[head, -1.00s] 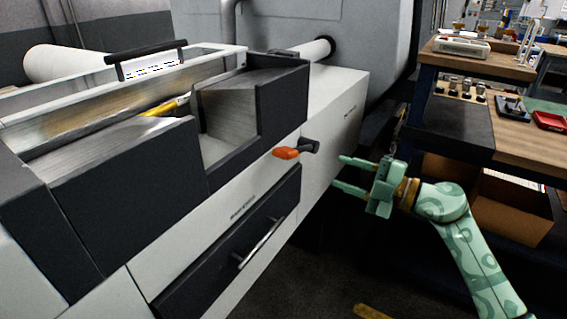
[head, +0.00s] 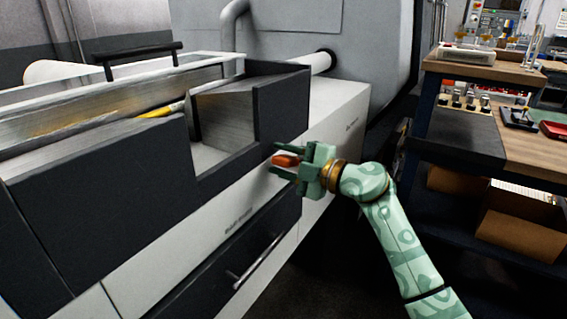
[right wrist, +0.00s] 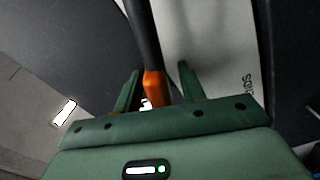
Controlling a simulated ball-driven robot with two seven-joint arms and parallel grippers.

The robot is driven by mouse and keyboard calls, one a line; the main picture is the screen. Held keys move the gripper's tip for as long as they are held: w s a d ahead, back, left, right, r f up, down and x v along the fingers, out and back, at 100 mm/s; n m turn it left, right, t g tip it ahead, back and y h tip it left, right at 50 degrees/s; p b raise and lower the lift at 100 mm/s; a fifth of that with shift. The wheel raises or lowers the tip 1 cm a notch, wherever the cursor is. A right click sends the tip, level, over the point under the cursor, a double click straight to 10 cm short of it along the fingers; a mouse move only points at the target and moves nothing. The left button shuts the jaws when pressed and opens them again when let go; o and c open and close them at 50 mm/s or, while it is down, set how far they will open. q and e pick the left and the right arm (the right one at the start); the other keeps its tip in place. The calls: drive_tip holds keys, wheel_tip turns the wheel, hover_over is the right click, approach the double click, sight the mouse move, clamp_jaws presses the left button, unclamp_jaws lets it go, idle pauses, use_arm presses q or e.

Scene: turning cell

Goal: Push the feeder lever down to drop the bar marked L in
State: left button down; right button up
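The feeder lever has an orange handle (head: 286,160) and sticks out of the white front of the bar feeder. My right gripper (head: 281,159) is at the lever, one finger above the handle and one below it in the head view. In the right wrist view the orange handle (right wrist: 154,84) on its dark arm (right wrist: 143,35) lies between the open fingers (right wrist: 160,69), with a gap on the right finger's side. A bar with a yellow end (head: 163,109) lies in the feeder trough; no L mark is readable. My left gripper is not in view.
The dark feeder housing (head: 110,185) rises left of the lever. A drawer with a metal handle (head: 258,261) is below. The grey machine (head: 310,30) stands behind. A wooden-topped bench (head: 485,70) with trays stands at the right, beyond my arm.

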sight(270, 192)
clamp_jaws()
drive_tip(key=shift+s+f, duration=0.1)
drive_tip(key=f+n, duration=0.1)
drive_tip(key=f, duration=0.1)
drive_tip(key=f+n, duration=0.2)
drive_tip(key=f+n+b, duration=0.1)
drive_tip(key=f, duration=0.1)
drive_tip(key=shift+s+a+f+n, duration=0.2)
drive_tip(key=shift+s+f+n, duration=0.1)
drive_tip(key=shift+f+n, duration=0.1)
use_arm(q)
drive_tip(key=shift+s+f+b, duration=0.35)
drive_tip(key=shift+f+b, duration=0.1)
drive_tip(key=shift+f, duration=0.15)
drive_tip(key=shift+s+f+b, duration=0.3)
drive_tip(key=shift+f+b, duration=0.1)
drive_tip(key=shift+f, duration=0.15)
use_arm(e)
drive_tip(key=shift+w+d+f+n, duration=0.1)
drive_tip(key=shift+w+f+n, duration=0.05)
drive_tip(key=shift+f+n, duration=1.05)
